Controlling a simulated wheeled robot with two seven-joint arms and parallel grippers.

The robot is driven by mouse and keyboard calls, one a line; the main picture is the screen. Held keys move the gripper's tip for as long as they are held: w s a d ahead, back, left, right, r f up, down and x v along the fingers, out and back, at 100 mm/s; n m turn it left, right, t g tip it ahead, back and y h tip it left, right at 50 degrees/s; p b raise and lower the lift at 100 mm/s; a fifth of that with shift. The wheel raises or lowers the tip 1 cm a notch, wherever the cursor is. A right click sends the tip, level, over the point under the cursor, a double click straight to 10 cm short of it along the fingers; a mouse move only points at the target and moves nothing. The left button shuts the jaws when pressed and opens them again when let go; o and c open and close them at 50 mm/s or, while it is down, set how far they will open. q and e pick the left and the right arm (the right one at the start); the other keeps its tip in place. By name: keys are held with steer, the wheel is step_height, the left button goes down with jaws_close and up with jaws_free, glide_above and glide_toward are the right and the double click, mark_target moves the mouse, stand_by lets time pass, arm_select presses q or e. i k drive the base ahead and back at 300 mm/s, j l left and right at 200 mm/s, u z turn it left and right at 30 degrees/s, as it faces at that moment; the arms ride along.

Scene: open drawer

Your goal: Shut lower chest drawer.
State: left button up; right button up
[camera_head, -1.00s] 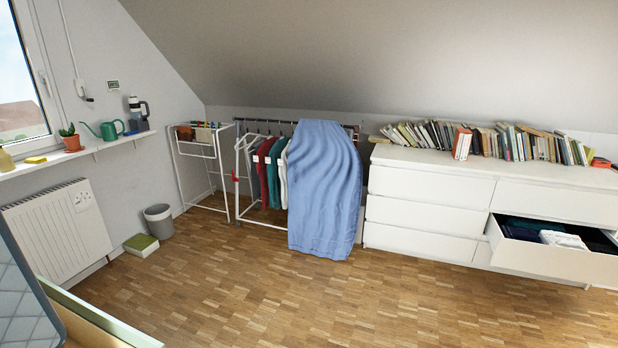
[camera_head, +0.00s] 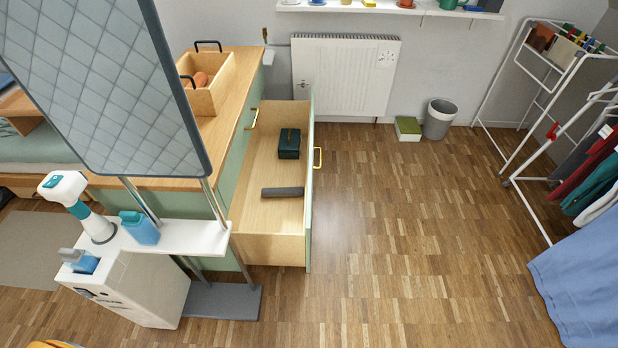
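A green chest (camera_head: 226,150) with a wooden top stands left of centre. Its lower drawer (camera_head: 272,213) is pulled far out to the right, below a shut drawer with a brass handle (camera_head: 253,118). The open drawer has a light wood inside, a thin green front and a brass handle (camera_head: 317,157). A dark green box (camera_head: 289,143) and a dark grey roll (camera_head: 283,192) lie in it. Neither of my grippers is in view.
A quilted board (camera_head: 110,80) on poles hides part of the chest. A white stand (camera_head: 140,280) with a grey foot (camera_head: 222,300) is near the drawer's front-left corner. Wooden floor (camera_head: 400,230) right of the drawer is clear. A bin (camera_head: 439,118) and drying rack (camera_head: 520,110) stand beyond.

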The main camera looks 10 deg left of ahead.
mark_target(259, 229)
steer(key=i+l+u, duration=0.15)
steer(key=l+u, duration=0.45)
steer(key=l, duration=0.2)
steer(key=i+l+u, duration=0.1)
steer(key=l+u, duration=0.15)
steer(key=l, duration=0.25)
steer(key=i+j, duration=0.4)
steer(key=i, duration=0.15)
steer(key=i+j+z, duration=0.1)
steer(key=i+j, duration=0.3)
steer(key=i, duration=0.2)
